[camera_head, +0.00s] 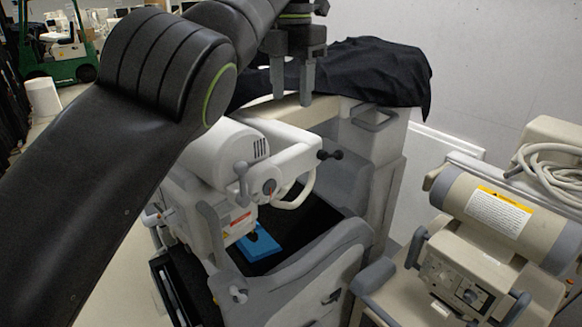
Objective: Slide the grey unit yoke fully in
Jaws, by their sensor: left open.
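The grey and white unit (385,140) stands in the middle, partly under a black cover. Its white rounded head (222,152) sits low at its front, partly hidden by my left arm. A pale arm-like piece (285,140), which looks like the yoke, runs from the head toward the body and has a black knob (330,154) at its right. I cannot tell how far in it sits. My left gripper (292,92) is open and empty, fingers pointing down, above the unit's top edge near the black cover. My right gripper is out of view.
The black cover (375,75) lies bunched on the unit's top. A blue flat item (264,246) lies in the dark recess below. A beige unit (490,215) with a coiled cable stands close on the right. A green forklift (55,55) is far back left.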

